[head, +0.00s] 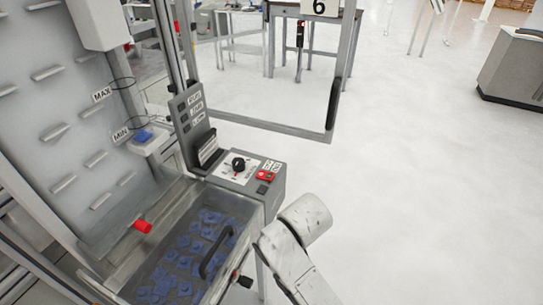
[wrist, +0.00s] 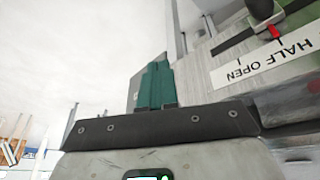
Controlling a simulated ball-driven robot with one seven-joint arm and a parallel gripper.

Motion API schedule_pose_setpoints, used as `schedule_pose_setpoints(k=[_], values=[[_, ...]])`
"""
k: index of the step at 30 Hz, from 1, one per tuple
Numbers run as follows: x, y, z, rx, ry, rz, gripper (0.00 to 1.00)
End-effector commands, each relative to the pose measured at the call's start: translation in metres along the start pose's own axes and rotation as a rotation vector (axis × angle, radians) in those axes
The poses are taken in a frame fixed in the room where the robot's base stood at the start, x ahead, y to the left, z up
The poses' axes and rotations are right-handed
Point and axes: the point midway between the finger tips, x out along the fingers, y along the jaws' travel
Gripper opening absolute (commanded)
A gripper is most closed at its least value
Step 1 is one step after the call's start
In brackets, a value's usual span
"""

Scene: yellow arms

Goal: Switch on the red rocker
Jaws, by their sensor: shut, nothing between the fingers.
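The red rocker (head: 265,176) sits on the sloped top of the grey control box (head: 270,200), right of a round black knob (head: 238,164), in the head view. A small dark switch (head: 262,189) is just below it. My gripper (wrist: 157,75) shows in the wrist view with its dark green fingers shut and empty. I cannot make it out in the head view, where my pale arm shows right of the box. The rocker is not in the wrist view. Its on or off position is too small to tell.
A bin (head: 262,212) of blue parts with a black handle (head: 216,250) lies left of my arm. A slide lever (wrist: 260,8) with an OPEN and HALF OPEN label (wrist: 268,58) is close to my fingers. A framed clear door (head: 270,125) stands open behind the box.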

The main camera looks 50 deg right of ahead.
Motion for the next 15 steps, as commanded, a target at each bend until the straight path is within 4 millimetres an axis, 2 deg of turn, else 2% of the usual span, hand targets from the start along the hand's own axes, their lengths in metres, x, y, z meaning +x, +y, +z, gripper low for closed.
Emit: schedule_pose_setpoints(k=[1, 3, 9, 15], values=[[-0.008, 0.003, -0.022, 0.039, 0.009, 0.016, 0.0], [-0.011, 0.008, -0.045, 0.1, 0.012, 0.042, 0.0], [-0.021, 0.022, -0.103, 0.286, 0.001, 0.115, 0.0], [-0.035, 0.035, -0.154, 0.481, -0.03, 0.178, 0.0]])
